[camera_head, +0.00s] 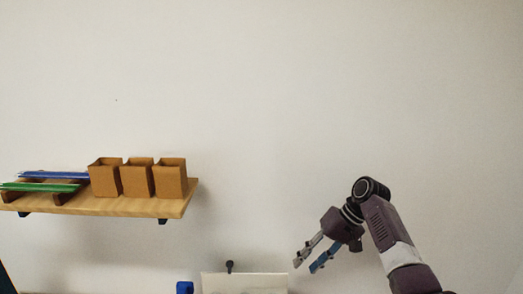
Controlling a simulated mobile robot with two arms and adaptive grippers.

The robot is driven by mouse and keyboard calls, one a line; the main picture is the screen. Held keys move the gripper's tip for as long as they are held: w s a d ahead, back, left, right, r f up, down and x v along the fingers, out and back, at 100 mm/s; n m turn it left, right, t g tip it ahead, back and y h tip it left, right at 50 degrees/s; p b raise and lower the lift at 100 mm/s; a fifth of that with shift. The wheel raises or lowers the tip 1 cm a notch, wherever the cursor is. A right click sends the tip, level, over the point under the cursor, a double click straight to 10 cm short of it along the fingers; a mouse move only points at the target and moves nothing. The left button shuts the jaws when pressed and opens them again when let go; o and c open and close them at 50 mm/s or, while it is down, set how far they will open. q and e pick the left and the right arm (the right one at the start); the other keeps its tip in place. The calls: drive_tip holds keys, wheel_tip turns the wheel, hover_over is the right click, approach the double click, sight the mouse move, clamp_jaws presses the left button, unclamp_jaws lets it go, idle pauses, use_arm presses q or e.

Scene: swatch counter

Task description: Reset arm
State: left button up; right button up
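My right arm comes in from the lower right, and its gripper (305,266) points down and to the left. Its two fingers, one greyish and one bluish, stand apart with nothing seen between them. The gripper is in front of the plain wall, just above the right end of a pale panel (245,281) at the bottom edge. I cannot tell whether it touches the panel. My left gripper is not in view.
A wooden shelf (125,206) on the left wall holds three brown open boxes (137,178), a green strip (42,187) and a blue strip (55,175). A small blue object (184,287) and a dark knob (230,266) show at the bottom. The wall between shelf and arm is clear.

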drive_tip(key=s+d+f+m+h+b, duration=0.1)
drive_tip(key=s+d+f+b, duration=0.15)
drive_tip(key=f, duration=1.15)
drive_tip(key=s+d+f+m+h+b, duration=0.1)
drive_tip(key=s+f, duration=0.2)
drive_tip(key=f, duration=1)
drive_tip(key=s+d+f+h+b, duration=0.1)
drive_tip(key=s+f, duration=0.3)
drive_tip(key=f, duration=0.3)
drive_tip(key=s+d+f+b, duration=0.15)
drive_tip(key=s+f, duration=0.25)
drive_tip(key=f, duration=0.4)
drive_tip(key=s+d+f+h+b, duration=0.1)
drive_tip(key=s+d+f, duration=0.1)
drive_tip(key=s+f, duration=0.4)
drive_tip(key=s+d+f+h+b, duration=0.1)
drive_tip(key=s+d+f+b, duration=0.1)
drive_tip(key=s+f, duration=0.9)
drive_tip(key=s+f+n+b, duration=0.1)
drive_tip(key=s+f, duration=0.3)
drive_tip(key=s, duration=0.5)
drive_tip(key=s+f+n+b, duration=0.1)
drive_tip(key=s+f, duration=0.4)
drive_tip(key=s, duration=0.5)
drive_tip(key=s+f+n+h+b, duration=0.1)
drive_tip(key=s+f, duration=0.3)
drive_tip(key=s, duration=0.6)
drive_tip(key=shift+s+d+f+t+b, duration=0.15)
drive_tip(key=shift+d+f+t+b, duration=0.2)
drive_tip(key=shift+b, duration=0.1)
